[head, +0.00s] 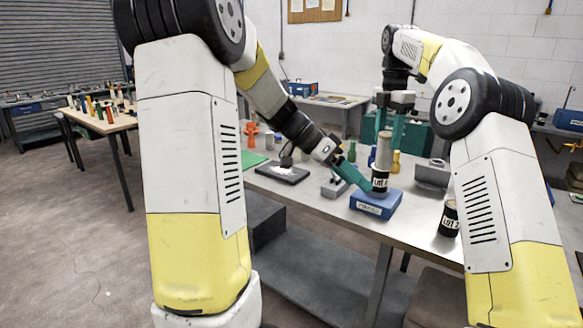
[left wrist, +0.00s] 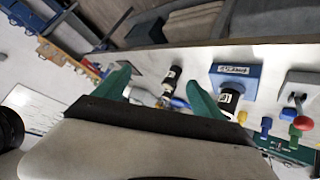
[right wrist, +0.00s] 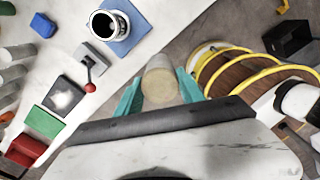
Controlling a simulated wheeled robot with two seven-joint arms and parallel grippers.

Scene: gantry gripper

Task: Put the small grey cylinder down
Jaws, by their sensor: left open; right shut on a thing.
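The small grey cylinder (head: 384,147) is upright in my right gripper (head: 389,138). In the right wrist view the cylinder (right wrist: 160,82) sits between the teal fingers (right wrist: 160,95). In the head view its lower end overlaps a black container with a white label (head: 380,180), which stands on a blue block (head: 375,205). In the right wrist view the open-topped container (right wrist: 108,27) is up and left of the cylinder, apart from it. My left gripper (head: 352,178) is open beside the container. In the left wrist view nothing is gripped between its fingers (left wrist: 160,92).
Another black labelled container (head: 449,218) stands near the table's right front edge. A dark pad (head: 282,174), an orange piece (head: 251,134) and a yellow-green piece (head: 396,163) are on the table. A red-knobbed lever device (right wrist: 93,62) is near the block.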

